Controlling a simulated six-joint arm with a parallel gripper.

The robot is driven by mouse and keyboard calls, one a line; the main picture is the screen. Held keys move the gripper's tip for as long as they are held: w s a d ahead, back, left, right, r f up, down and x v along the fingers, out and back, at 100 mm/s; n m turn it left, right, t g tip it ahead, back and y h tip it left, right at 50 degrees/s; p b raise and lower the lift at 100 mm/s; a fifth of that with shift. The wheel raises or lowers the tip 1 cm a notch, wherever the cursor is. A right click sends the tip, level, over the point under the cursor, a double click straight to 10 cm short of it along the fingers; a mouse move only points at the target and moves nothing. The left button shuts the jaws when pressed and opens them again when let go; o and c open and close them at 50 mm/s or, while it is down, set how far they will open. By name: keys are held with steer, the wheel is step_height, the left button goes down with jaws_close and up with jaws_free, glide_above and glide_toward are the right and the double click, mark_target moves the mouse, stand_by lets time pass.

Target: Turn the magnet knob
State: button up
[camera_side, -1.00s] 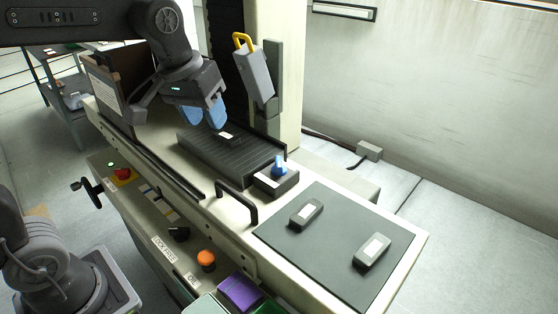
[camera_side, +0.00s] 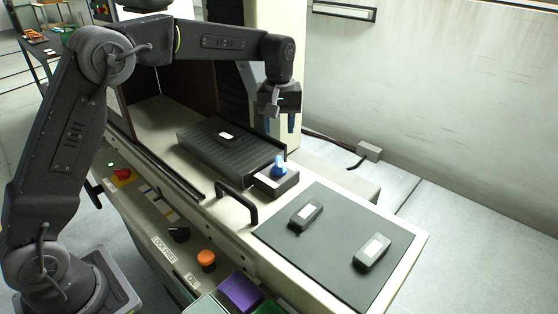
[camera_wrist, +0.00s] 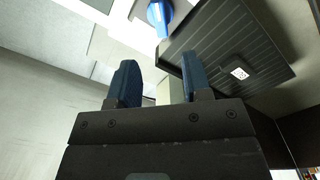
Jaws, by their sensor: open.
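The magnet knob (camera_side: 279,167) is a blue knob on a small dark block (camera_side: 276,181) with a white label, at the near right end of the ribbed black plate (camera_side: 215,155). In the wrist view the blue knob (camera_wrist: 160,14) shows at the top, beyond the fingers, with a white pointer mark. My gripper (camera_side: 279,124) hangs above and behind the knob in the side view, its blue fingers pointing down. It is open and empty; in the wrist view a gap shows between its two blue fingers (camera_wrist: 159,80). It does not touch the knob.
A small dark labelled piece (camera_side: 227,136) lies on the ribbed plate. A black bar handle (camera_side: 236,200) stands just in front of the knob block. Two labelled grey blocks (camera_side: 306,214) (camera_side: 372,252) lie on a dark mat (camera_side: 335,290). An orange button (camera_side: 206,258) is on the front panel.

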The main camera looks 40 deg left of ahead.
mark_target(279, 161)
step_height(279, 161, down, 11)
steer(key=shift+r, duration=0.15)
steer(key=shift+c, duration=0.3)
jaws_close()
